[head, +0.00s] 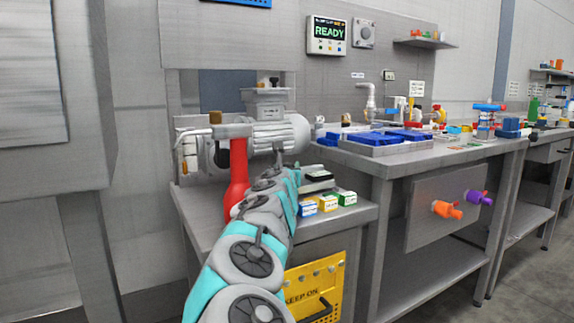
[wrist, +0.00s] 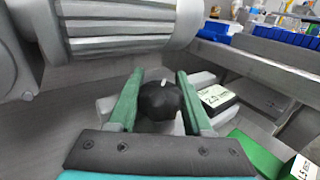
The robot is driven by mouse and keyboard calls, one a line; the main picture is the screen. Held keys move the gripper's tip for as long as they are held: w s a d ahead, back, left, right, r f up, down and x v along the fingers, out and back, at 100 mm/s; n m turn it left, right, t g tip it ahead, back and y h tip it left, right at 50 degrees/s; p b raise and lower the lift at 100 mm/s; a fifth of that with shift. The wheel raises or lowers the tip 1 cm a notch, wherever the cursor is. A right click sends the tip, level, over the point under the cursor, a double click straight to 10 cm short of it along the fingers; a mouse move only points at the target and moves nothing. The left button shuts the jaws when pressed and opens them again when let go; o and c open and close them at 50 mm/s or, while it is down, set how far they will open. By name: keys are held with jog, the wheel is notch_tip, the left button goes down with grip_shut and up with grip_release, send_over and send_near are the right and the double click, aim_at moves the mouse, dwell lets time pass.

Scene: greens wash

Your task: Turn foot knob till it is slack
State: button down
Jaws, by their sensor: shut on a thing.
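In the wrist view, a black, lobed foot knob (wrist: 160,101) with a small pale mark on top sits between the two green fingers of my gripper (wrist: 160,76). The fingers are shut on it from left and right. The ribbed grey motor (wrist: 115,25) is just beyond the fingertips; it also shows in the head view (head: 280,133) on the grey bench. In the head view my arm covers the knob and the gripper. The knob's lower part and whatever lies under it are hidden.
Small labelled boxes stand right of my gripper, one white and black (wrist: 217,98), one green (wrist: 262,150). A red bottle-shaped thing (head: 237,180) stands left of my arm. A display (head: 328,35) reads READY. Blue trays (head: 372,138) lie on the right-hand bench.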

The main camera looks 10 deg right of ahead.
jog(key=shift+r, duration=0.1)
jog(key=shift+c, duration=1.6)
grip_release()
jog(key=shift+s, duration=0.1)
jog(key=shift+v, duration=3.85)
